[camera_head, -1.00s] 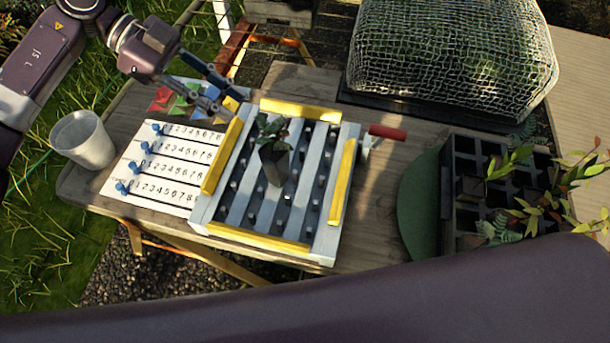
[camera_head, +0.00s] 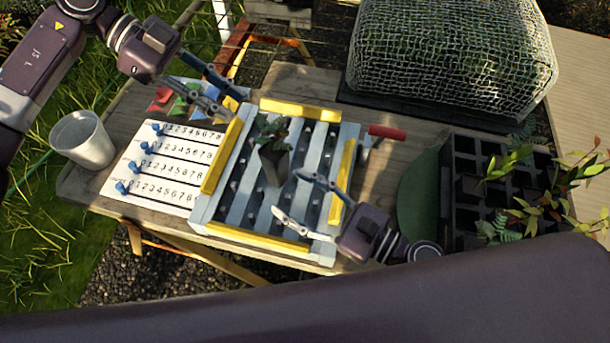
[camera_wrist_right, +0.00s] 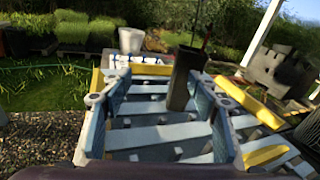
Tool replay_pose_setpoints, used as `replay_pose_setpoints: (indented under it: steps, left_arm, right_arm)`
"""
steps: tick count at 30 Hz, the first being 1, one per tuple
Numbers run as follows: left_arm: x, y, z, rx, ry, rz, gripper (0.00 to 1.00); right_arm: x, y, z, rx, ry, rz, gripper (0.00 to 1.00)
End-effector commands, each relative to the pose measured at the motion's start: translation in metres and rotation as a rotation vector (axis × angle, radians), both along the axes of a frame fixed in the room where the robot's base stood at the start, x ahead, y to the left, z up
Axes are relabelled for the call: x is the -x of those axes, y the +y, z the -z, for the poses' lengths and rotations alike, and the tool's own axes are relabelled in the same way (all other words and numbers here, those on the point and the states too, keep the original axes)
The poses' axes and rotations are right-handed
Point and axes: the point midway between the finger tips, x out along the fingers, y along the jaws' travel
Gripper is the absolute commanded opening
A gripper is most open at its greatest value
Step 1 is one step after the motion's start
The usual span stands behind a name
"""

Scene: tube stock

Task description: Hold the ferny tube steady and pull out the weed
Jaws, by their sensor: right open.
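A dark tapered tube (camera_head: 274,166) with dark green leaves (camera_head: 271,130) at its top stands on the slatted frame; I cannot make out a separate weed among the leaves. In the right wrist view the tube (camera_wrist_right: 184,80) rises beyond and between the fingertips, leaning slightly. My right gripper (camera_head: 285,193) is open and empty over the frame's lower right part, its fingers pointing left, just below the tube and apart from it. My left gripper (camera_head: 237,106) is open and empty near the frame's upper left corner, apart from the tube.
The slatted frame has yellow edge bars (camera_head: 258,242) and a red-handled crank (camera_head: 387,132). A numbered board (camera_head: 165,168) with blue pegs and a white cup (camera_head: 83,140) are left. A black cell tray (camera_head: 465,165) with ferny plants (camera_head: 497,230) is right, a netted mound (camera_head: 450,50) behind.

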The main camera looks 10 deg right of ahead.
Motion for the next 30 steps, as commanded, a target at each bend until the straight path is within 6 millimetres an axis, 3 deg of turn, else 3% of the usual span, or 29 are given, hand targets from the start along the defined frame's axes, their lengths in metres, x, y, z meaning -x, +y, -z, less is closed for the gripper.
replay_pose_setpoints:
  steps: [3, 8, 22, 30]
  left_arm:
    - [0.0, 0.0, 0.0, 0.0, 0.0, 0.0, 0.29]
    - [0.0, 0.0, 0.0, 0.0, 0.0, 0.0, 0.29]
    - [0.0, 0.0, 0.0, 0.0, 0.0, 0.0, 0.29]
    - [0.0, 0.0, 0.0, 0.0, 0.0, 0.0, 0.29]
  right_arm:
    - [-0.026, -0.013, 0.005, -0.083, 0.042, 0.039, 0.55]
    - [-0.042, -0.02, 0.006, -0.146, 0.068, 0.06, 0.55]
    - [-0.087, 0.024, 0.006, -0.152, 0.071, 0.062, 0.55]
    - [-0.096, 0.033, 0.006, -0.149, 0.072, 0.061, 0.55]
